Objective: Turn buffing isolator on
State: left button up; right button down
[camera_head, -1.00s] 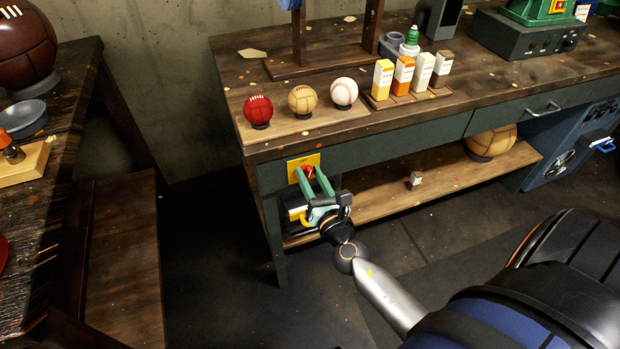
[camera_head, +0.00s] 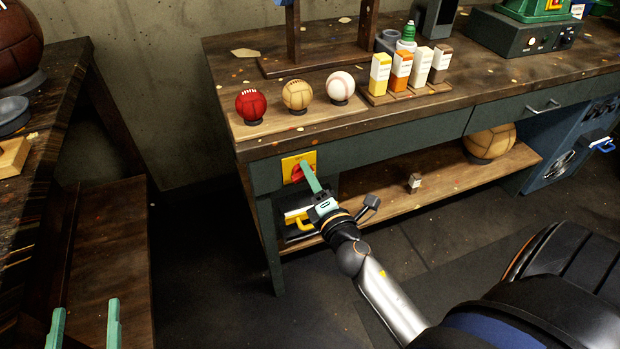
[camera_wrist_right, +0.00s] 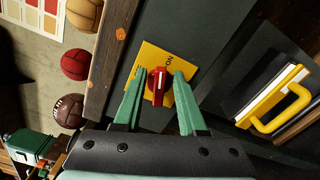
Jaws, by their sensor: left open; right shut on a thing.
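The buffing isolator is a yellow plate (camera_head: 309,157) with a red knob (camera_head: 296,173), on the front left corner of the green workbench. In the right wrist view the yellow plate (camera_wrist_right: 150,58) carries the word ON, and the red knob (camera_wrist_right: 158,84) with a pale stripe sits between my fingers. My right gripper (camera_head: 305,168) is shut on the knob; its fingers (camera_wrist_right: 159,78) lie on either side, and the exact contact is hard to see. My left gripper (camera_head: 84,304) is open and empty at the bottom left, by the dark wooden table.
The workbench top (camera_head: 345,122) overhangs just above the isolator. Below it is a yellow-handled thing (camera_head: 300,218) and a wooden shelf (camera_head: 385,203). Balls on stands and small boxes line the bench top. The floor (camera_head: 205,255) left of the bench is clear.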

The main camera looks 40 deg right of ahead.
pick_arm(q)
jog(key=shift+m+t+h, duration=0.5)
jog(key=shift+t+h, duration=0.2)
jog(key=shift+t, duration=0.1)
jog(key=shift+s+d+r+b, duration=0.1)
jog(key=shift+r+b, duration=0.05)
jog(key=shift+r, duration=0.95)
jog(key=shift+s+d+r+b, duration=0.1)
jog(key=shift+r+b, duration=0.05)
jog(key=shift+r, duration=0.9)
pick_arm(e)
jog(key=shift+f+m, duration=0.15)
jog(key=shift+m, duration=0.9)
jog(key=shift+f+m, duration=0.15)
jog(key=shift+m, duration=0.9)
jog(key=c, duration=0.8)
grip_release()
jog(key=shift+c, duration=0.2)
pick_arm(q)
jog(key=shift+a+r, duration=0.1)
